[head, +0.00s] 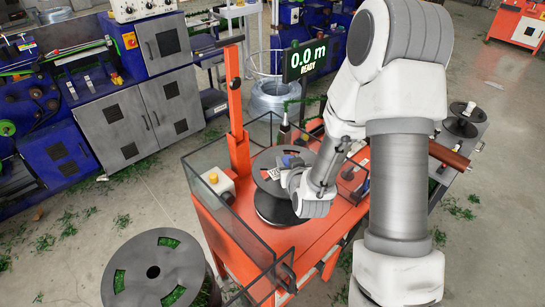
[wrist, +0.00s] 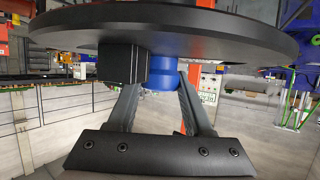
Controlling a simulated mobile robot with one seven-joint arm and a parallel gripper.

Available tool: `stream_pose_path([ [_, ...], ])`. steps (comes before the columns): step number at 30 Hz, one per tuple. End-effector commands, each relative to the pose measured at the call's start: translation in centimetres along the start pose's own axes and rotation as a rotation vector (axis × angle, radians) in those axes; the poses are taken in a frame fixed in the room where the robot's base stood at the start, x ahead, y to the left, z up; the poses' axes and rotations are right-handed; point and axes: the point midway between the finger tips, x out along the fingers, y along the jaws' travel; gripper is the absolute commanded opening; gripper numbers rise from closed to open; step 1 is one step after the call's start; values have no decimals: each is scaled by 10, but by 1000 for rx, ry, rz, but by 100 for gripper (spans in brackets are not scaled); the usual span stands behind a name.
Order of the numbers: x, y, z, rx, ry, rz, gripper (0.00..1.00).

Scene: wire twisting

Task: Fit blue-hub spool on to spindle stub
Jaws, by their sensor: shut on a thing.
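The held spool (head: 264,184) has a dark flange with a pale label and shows under my wrist in the head view, over the orange machine (head: 325,245). In the wrist view its wide black flange (wrist: 215,30) spans the top, and its blue hub (wrist: 162,77) sits between the fingers. My gripper (wrist: 160,90) is shut on the blue hub; in the head view the gripper is largely hidden by my arm. I cannot pick out the spindle stub with certainty; my arm and the spool cover part of the machine.
Dark guard panels (head: 205,157) and an orange post (head: 235,110) border the machine. A spool with green wire (head: 152,272) stands at lower left, another small spool (head: 461,120) at right. A display (head: 305,60) reads 0.0 m, READY. Blue machines (head: 60,160) stand behind left.

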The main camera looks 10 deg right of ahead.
Motion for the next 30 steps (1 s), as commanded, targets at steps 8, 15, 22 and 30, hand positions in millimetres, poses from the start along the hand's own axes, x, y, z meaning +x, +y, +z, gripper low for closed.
stream_pose_path([
  [8,17,0,18,-1,5,1,0],
  [15,39,0,42,-2,6,1,0],
  [22,61,0,64,-2,6,1,0],
  [30,86,-1,83,-7,8,-16,0],
])
